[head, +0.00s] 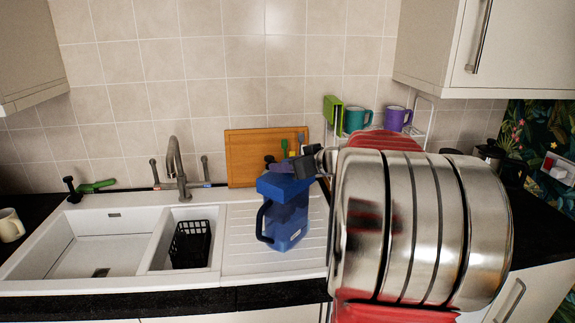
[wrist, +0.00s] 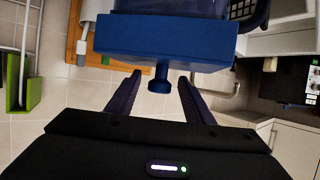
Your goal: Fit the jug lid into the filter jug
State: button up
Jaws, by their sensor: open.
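The filter jug (head: 287,222) is blue and see-through with a dark handle on its left. It stands upright on the white drainer. The blue jug lid (head: 284,186) is at the jug's top; I cannot tell whether it is fully seated. My gripper (wrist: 160,77) is open, with one finger on each side of the knob and visible gaps. In the head view my gripper (head: 292,163) is just above the lid, partly hidden.
A white sink (head: 100,250) with a black basket (head: 190,245) and a tap (head: 177,170) lies left of the jug. A wooden board (head: 245,150) leans behind it. A rack holds teal (head: 357,120) and purple mugs (head: 396,118). My arm blocks the right side.

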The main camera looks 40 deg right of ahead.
jog(key=shift+s, duration=0.1)
jog(key=v, duration=1.3)
jog(key=shift+s, duration=0.3)
dwell(0.5)
jog(key=w+a+r+t+h, duration=0.1)
jog(key=w+a+r+h, duration=0.1)
jog(key=w+a+r, duration=0.3)
jog(key=w+a+r+n+t+h, duration=0.1)
jog(key=w+a+r+t, duration=0.1)
jog(key=a+r, duration=0.35)
jog(key=w+a+r+t+h, duration=0.1)
jog(key=w+a+r+h, duration=0.15)
jog(key=r, duration=0.45)
jog(key=s+a+f+g+y, duration=0.2)
jog(key=s+a+f+g, duration=0.2)
jog(key=s+a+f, duration=0.3)
jog(key=s+a+f+g+y, duration=0.2)
jog(key=s+a+f+g, duration=0.2)
jog(key=f, duration=1)
jog(key=s+a+f+g+y, duration=0.2)
jog(key=s+a+f+g, duration=0.1)
jog(key=s+a+f, duration=0.7)
jog(key=a+f, duration=0.1)
jog(key=a, duration=0.1)
jog(key=shift+s+a+f+m+g, duration=0.25)
jog(key=shift+s+m+g, duration=0.05)
jog(key=shift+m+g, duration=0.1)
